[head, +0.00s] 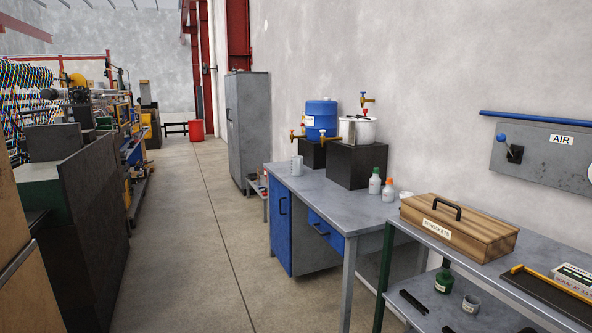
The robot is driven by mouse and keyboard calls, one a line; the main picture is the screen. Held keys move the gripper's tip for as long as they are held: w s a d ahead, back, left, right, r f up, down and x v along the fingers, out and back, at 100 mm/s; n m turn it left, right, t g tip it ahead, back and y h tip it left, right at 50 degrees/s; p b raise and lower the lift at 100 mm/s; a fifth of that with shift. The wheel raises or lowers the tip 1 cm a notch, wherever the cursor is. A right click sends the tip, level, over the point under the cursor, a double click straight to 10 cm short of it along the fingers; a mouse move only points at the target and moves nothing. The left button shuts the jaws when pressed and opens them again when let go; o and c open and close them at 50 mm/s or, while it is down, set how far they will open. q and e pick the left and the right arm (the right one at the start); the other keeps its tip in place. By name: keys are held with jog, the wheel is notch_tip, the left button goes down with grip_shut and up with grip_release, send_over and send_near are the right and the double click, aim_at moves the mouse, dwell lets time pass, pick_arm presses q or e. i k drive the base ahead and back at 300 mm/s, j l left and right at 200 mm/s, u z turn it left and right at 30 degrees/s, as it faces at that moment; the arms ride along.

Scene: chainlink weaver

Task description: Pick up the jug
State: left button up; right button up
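A small light-grey jug (297,166) stands upright near the far left corner of the grey-topped desk (330,208). It is in front of a dark box that carries a blue drum. The jug looks unobstructed from here, but it is small and its handle is hard to make out. Neither of my grippers is in the head view.
A blue drum (321,118) and a steel pot (357,130) with taps stand on dark boxes. Two bottles (375,181) stand on the desk's right. A nearer bench holds a wooden box (459,226). The concrete aisle (190,230) is clear, with machinery along its left.

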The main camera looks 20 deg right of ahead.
aim_at(297, 161)
jog(key=i, duration=2.5)
jog(key=i+z, duration=0.2)
jog(key=i, duration=0.2)
jog(key=i+j+z, duration=0.2)
jog(key=i, duration=0.2)
jog(key=i+j+z, duration=0.2)
jog(key=i, duration=0.2)
jog(key=i+j+z, duration=0.2)
jog(key=z, duration=0.25)
jog(key=i+j+z, duration=0.6)
jog(key=j+z, duration=0.15)
jog(key=z, duration=0.15)
jog(key=i+j+z, duration=0.15)
jog(key=j+z, duration=0.3)
